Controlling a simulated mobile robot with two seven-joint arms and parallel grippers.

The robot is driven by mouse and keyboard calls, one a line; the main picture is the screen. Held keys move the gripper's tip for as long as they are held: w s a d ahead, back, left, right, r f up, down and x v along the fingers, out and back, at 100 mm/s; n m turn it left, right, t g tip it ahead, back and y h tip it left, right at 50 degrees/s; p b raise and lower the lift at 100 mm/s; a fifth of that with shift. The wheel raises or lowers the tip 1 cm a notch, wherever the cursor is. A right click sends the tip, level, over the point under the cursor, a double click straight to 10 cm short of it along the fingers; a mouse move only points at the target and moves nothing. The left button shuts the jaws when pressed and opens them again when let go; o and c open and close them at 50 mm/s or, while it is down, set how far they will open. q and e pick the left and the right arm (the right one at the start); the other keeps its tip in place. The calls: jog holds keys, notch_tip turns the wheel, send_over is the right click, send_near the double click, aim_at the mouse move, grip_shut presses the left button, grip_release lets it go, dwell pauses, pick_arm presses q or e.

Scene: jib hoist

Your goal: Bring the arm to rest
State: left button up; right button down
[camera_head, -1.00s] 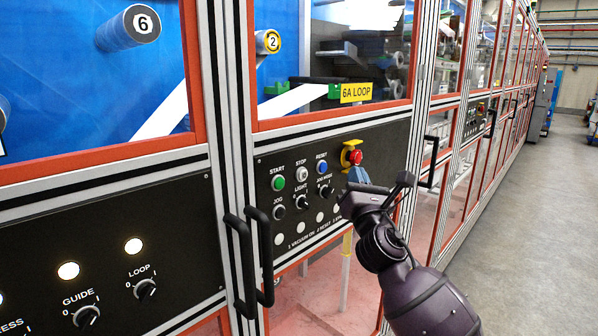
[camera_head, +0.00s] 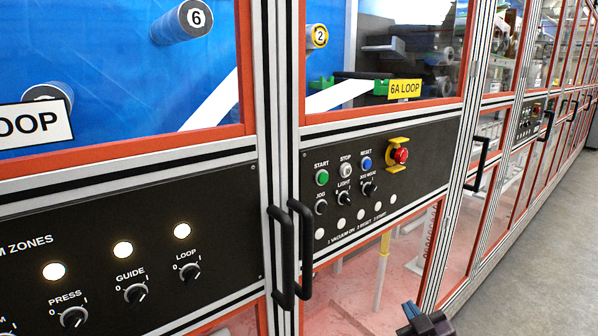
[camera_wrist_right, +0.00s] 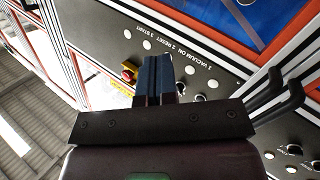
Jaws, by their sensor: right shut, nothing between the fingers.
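My right gripper (camera_head: 411,310) shows at the bottom edge of the head view, with only its blue fingertips and part of its dark body in frame. It is low in front of the machine, below the black button panel (camera_head: 432,160), and apart from it. In the right wrist view its blue fingers (camera_wrist_right: 153,80) are together with nothing between them. The panel carries a red emergency stop button (camera_head: 400,155) on a yellow bracket, which also shows in the wrist view (camera_wrist_right: 128,76). My left gripper is in neither view.
Two black door handles (camera_head: 290,250) stick out left of the gripper. A left panel (camera_head: 100,265) has knobs and lit white lamps. Another handle (camera_head: 480,163) stands to the right. Grey floor (camera_head: 545,225) is clear at the right.

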jog(key=s+d+f+m+g+h, duration=0.1)
jog(key=s+d+f+m+g, duration=0.1)
jog(key=s+f, duration=0.8)
jog(key=s+d+f+m+g+h, duration=0.1)
jog(key=s+d+f+m+g, duration=0.1)
jog(key=s+f, duration=0.8)
jog(key=s+m+g, duration=0.1)
jog(key=s, duration=0.3)
jog(key=shift+d+f+g, duration=0.2)
jog(key=shift+d+g, duration=0.1)
jog(key=shift+d, duration=0.1)
